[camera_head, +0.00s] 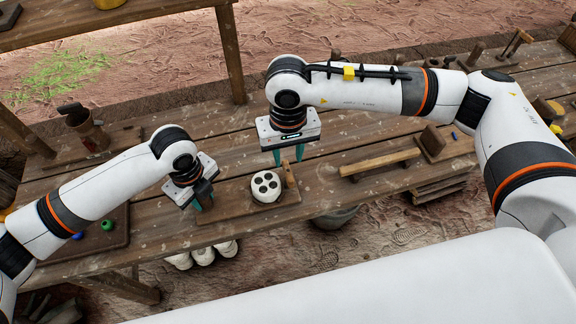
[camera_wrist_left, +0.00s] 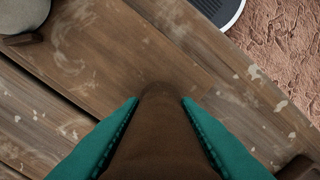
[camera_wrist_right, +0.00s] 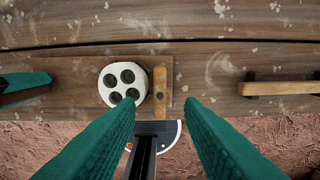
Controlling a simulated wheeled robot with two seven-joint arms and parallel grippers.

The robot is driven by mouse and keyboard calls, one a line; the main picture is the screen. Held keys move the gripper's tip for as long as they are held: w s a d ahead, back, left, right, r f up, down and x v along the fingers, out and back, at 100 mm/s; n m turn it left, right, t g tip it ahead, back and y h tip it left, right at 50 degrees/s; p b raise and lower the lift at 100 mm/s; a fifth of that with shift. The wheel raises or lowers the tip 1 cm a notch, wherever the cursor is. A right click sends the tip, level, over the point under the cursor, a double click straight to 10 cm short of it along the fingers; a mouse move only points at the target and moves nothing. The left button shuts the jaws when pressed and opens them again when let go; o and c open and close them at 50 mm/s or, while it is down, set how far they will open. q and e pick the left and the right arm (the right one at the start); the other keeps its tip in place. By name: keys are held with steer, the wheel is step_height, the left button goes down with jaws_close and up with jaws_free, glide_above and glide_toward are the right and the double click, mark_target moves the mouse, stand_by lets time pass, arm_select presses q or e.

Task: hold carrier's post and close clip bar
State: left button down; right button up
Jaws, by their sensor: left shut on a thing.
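The carrier is a wooden board (camera_head: 235,205) at the table's front edge. A white disc with several dark holes (camera_head: 266,187) sits on it, also in the right wrist view (camera_wrist_right: 122,80). The clip bar (camera_head: 289,174) is a short light-wood bar just right of the disc (camera_wrist_right: 160,92), apparently beside it rather than across it. My left gripper (camera_head: 203,201) is shut on the brown post (camera_wrist_left: 160,135) at the board's left end; the fingers hide part of the post. My right gripper (camera_head: 289,155) is open and empty above the clip bar, its fingertips (camera_wrist_right: 159,102) on either side of it in the wrist view.
A long wooden rail (camera_head: 380,162) and a wooden block (camera_head: 432,141) lie to the right. A tray (camera_head: 118,233) with small coloured balls is at the left. White vessels (camera_head: 203,254) and a grey pot (camera_head: 337,217) stand below the front edge.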

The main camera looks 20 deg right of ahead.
mark_target(288, 170)
step_height(288, 170, down, 6)
steer(key=shift+r, duration=0.15)
jaws_close()
